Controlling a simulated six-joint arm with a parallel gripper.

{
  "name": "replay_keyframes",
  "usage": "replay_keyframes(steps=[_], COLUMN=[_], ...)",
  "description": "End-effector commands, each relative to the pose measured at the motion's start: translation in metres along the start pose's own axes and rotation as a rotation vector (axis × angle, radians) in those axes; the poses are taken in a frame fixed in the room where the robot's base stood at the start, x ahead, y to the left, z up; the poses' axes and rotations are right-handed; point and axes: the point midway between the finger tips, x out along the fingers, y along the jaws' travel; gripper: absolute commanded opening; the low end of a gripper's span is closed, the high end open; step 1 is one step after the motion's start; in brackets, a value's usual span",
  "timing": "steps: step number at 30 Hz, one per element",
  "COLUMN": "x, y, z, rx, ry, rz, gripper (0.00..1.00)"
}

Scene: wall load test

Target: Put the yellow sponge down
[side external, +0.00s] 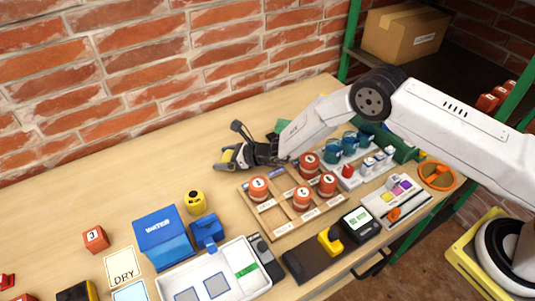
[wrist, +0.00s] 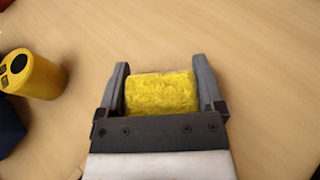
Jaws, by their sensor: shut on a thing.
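The yellow sponge (wrist: 162,94) is between the two fingers of my gripper (wrist: 162,84) in the wrist view. My gripper is shut on it. In the side view, my gripper (side external: 227,158) is low over the wooden table, near the brick wall, and a bit of the yellow sponge (side external: 229,156) shows between its fingers. Bare table surface lies around the sponge in the wrist view. I cannot tell whether the sponge touches the table.
A yellow cylinder (side external: 195,202) stands to the front left, also in the wrist view (wrist: 32,75). A wooden tray (side external: 278,233) with several orange-red round pieces lies in front of my gripper. A blue box (side external: 165,236) and white tray (side external: 205,258) are front left. Table left of my gripper is clear.

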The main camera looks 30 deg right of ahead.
Motion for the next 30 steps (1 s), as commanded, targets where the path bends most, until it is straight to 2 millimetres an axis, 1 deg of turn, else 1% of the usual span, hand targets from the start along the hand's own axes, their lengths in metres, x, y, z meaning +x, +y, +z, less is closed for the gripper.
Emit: replay_keyframes(steps=[1,4,19,20,21,30], x=[0.002,0.004,0.006,0.006,0.006,0.006], y=[0.000,0.000,0.000,0.000,0.000,0.000], z=[-0.005,-0.011,-0.016,-0.016,-0.016,-0.015], rx=[0.000,0.000,0.000,0.000,0.000,-0.001], ry=[0.000,0.000,-0.001,-0.001,-0.001,-0.001], rz=[0.000,0.000,0.000,0.000,0.000,0.000], gripper=[0.32,0.32,0.32,0.94,1.00,1.00])
